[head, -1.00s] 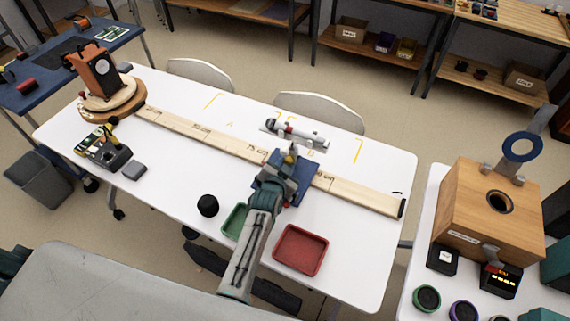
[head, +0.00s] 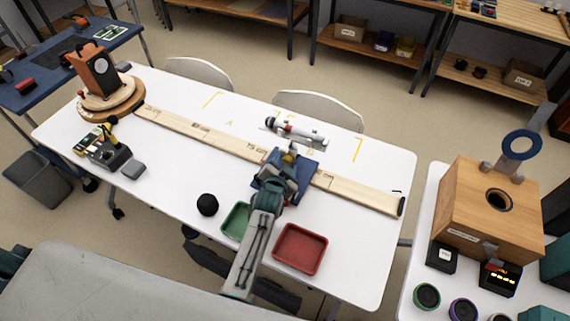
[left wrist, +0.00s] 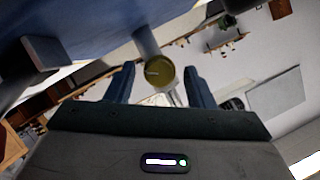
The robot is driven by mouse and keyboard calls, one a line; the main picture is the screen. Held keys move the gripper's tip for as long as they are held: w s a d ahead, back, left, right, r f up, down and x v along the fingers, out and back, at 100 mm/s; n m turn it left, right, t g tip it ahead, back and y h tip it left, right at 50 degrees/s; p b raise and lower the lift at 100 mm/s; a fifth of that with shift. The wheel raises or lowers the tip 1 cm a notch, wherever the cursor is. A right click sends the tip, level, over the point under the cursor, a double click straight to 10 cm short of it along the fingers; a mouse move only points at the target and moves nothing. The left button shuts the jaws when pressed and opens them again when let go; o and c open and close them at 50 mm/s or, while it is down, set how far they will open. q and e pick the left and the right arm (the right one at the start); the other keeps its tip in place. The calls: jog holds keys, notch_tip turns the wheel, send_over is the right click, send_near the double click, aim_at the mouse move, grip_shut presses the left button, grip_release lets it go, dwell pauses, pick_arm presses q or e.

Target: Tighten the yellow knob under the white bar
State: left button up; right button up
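The yellow knob (head: 290,157) shows small beside the blue stand (head: 300,180) on the white table, below the white bar (head: 304,134), which has dark and red parts at its left end. In the left wrist view the round knob (left wrist: 160,73) faces me at the end of a pale grey post. My left gripper (head: 284,168) reaches over the stand to the knob. Its two fingers (left wrist: 160,88) stand apart on either side of the knob, with gaps visible, so it is open. The far sides of the knob are hidden. I do not make out my right gripper.
A long wooden rail (head: 210,135) crosses the table behind my arm. A green tray (head: 235,221), a red tray (head: 300,249) and a black ball (head: 207,205) lie nearby. A wooden box (head: 465,215) with a round hole stands on the right table.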

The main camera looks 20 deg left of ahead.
pick_arm(q)
jog(key=shift+s+r+p, duration=0.25)
jog(key=shift+s+p, duration=0.1)
jog(key=shift+p, duration=0.15)
jog(key=p+v, duration=0.7)
jog(key=v, duration=0.3)
jog(key=shift+p, duration=0.4)
jog(key=shift+f, duration=0.15)
